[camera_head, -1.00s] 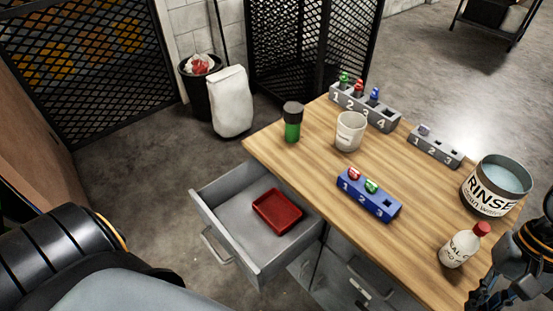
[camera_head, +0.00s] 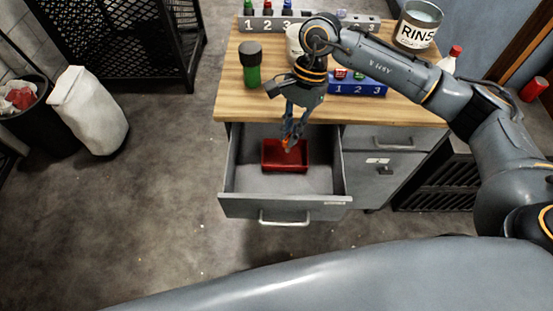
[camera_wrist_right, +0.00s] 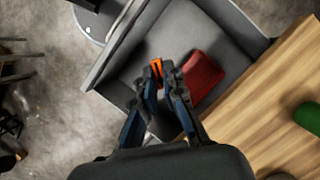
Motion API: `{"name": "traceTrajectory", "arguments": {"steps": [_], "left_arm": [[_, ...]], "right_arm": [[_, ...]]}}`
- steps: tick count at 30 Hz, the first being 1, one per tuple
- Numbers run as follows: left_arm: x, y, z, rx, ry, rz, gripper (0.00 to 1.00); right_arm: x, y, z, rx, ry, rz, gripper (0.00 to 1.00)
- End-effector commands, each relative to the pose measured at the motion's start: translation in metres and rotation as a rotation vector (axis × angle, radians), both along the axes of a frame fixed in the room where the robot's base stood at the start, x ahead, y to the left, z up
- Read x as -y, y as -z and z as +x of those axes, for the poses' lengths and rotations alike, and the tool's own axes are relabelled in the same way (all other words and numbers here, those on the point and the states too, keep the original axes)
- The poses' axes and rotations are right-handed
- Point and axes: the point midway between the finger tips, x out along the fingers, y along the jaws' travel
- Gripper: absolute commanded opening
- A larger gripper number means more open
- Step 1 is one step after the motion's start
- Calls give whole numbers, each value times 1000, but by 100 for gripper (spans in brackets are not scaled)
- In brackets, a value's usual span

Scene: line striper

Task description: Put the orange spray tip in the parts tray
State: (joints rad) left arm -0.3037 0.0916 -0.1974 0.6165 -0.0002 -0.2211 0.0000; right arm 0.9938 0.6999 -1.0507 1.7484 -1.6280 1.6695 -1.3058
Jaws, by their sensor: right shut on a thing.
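My right gripper (camera_head: 289,138) is shut on the orange spray tip (camera_head: 287,145) and points down over the open drawer. The tip also shows between the fingertips in the right wrist view (camera_wrist_right: 156,68). The parts tray (camera_head: 270,158) is a red, shallow, empty-looking tray lying in the drawer; it also shows in the right wrist view (camera_wrist_right: 205,76), just right of the fingertips. In the head view the tip is in front of the tray's far part; its exact height above the tray cannot be told. My left gripper is out of view.
The grey drawer (camera_head: 243,183) stands open below the wooden tabletop (camera_head: 232,100). Floor left of the drawer is clear.

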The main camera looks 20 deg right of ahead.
Motion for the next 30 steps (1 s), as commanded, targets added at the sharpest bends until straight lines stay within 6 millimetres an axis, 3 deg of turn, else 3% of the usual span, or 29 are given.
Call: {"name": "traceTrajectory", "arguments": {"steps": [1,6,10,15,21,30], "left_arm": [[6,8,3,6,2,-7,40],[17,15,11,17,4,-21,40],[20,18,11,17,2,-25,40],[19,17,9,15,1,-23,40],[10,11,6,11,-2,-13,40],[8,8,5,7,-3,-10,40]], "right_arm": [[0,18,7,-9,155,5,0],[19,51,32,-5,637,0,0],[35,67,40,0,855,-2,0],[43,85,43,0,962,-2,0],[44,121,42,-1,967,-3,0],[44,150,42,1,963,-3,0]]}}
